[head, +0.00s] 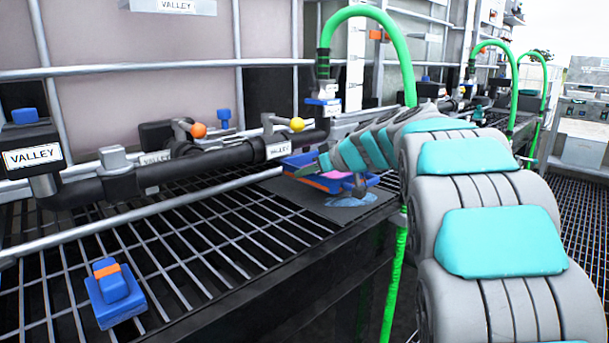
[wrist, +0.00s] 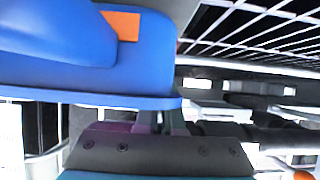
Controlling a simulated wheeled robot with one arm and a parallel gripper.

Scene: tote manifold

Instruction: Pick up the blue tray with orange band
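A blue tray with an orange band (head: 304,178) is at the far end of the grated bench, beside the dark pipe. My gripper (head: 328,166) is right at it, and my arm covers part of it. In the wrist view the blue tray (wrist: 150,62) fills the upper left, very close, with an orange patch on it. My gripper's fingers (wrist: 165,121) show just below its rim; their tips are hidden behind it. I cannot tell whether they are closed on it. A pink-purple patch shows beside the fingers.
A smaller blue piece with an orange band (head: 118,292) sits on the grating at front left. A dark pipe (head: 215,160) with valves runs along the bench back. A green hose (head: 398,45) arches above the tray. A light-blue patch (head: 350,199) lies on a dark plate.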

